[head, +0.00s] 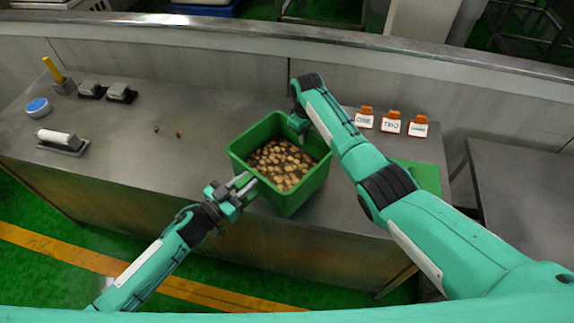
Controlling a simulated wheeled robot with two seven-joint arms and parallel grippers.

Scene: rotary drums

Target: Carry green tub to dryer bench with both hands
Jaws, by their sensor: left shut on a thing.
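The green tub (292,187) is in the middle of the head view, over the front part of the steel bench. It looks upright and holds many tan and brown lumps (282,163). I cannot tell whether its base touches the bench. My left gripper (243,186) is shut on the tub's near left rim. My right gripper (298,122) is at the tub's far right rim. Its fingers are mostly hidden by my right arm, so I cannot tell whether they are closed. No bench marked as the dryer bench can be made out.
The steel bench (130,160) carries a blue-lidded round container (38,107), a white roller-shaped item (60,139) and two small brown pieces (179,133) on the left. Orange-topped label cards (390,124) and a green mat (428,178) are at right. Another steel table (520,180) stands further right.

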